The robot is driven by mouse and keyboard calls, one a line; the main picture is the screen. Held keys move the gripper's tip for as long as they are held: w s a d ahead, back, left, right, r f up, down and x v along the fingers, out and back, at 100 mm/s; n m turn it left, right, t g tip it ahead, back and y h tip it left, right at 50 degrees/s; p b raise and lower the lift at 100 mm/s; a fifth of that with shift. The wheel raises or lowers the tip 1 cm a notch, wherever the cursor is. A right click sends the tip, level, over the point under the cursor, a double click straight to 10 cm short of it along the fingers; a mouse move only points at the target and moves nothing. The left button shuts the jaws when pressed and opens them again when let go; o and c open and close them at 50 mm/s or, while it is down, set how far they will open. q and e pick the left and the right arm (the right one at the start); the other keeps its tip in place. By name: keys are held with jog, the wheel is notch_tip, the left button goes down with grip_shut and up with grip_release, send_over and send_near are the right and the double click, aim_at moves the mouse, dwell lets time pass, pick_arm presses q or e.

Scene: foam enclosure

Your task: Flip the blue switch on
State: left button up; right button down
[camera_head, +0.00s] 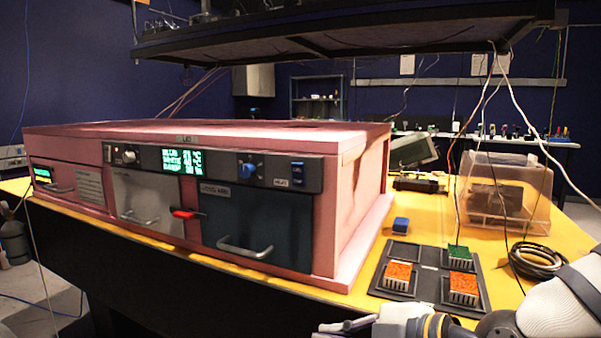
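The blue switch (297,172) is a small blue rocker on the dark control strip along the upper front of the pink foam enclosure (365,205). Its on or off position is too small to tell. A blue knob (248,170) sits to its left on the same strip. My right gripper (345,326) shows only in part at the bottom edge, its arm coming in from the lower right. It is in front of and below the enclosure, well away from the switch. Whether its fingers are open is unclear. My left gripper is not visible.
A lit display (182,160) and drawers with metal handles are on the enclosure's front. A red handle (186,213) sticks out between two drawers. A black shelf (330,40) hangs above.

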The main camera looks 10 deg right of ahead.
aim_at(300, 174)
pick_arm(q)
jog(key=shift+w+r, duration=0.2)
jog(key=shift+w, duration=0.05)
pick_arm(e)
notch_tip(300, 174, up, 20)
jog(key=d+n+t+y, duration=0.1)
jog(key=n+t+y, duration=0.2)
jog(key=n, duration=0.6)
jog(key=shift+w+r+t, duration=0.15)
jog(key=shift+w+t, duration=0.25)
jog(key=shift+t, duration=0.1)
jog(key=w+a, duration=0.1)
jog(key=w, duration=0.2)
jog(key=w+a, duration=0.2)
jog(key=w, duration=0.2)
jog(key=w+a, duration=0.1)
jog(key=w, duration=0.2)
jog(key=shift+w+a+r, duration=0.15)
jog(key=shift+w, duration=0.15)
jog(key=shift+w+r+b, duration=0.1)
jog(key=shift+w+b, duration=0.05)
jog(key=shift+b, duration=0.15)
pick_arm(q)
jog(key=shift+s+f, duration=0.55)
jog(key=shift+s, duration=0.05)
pick_arm(e)
jog(key=shift+r, duration=0.15)
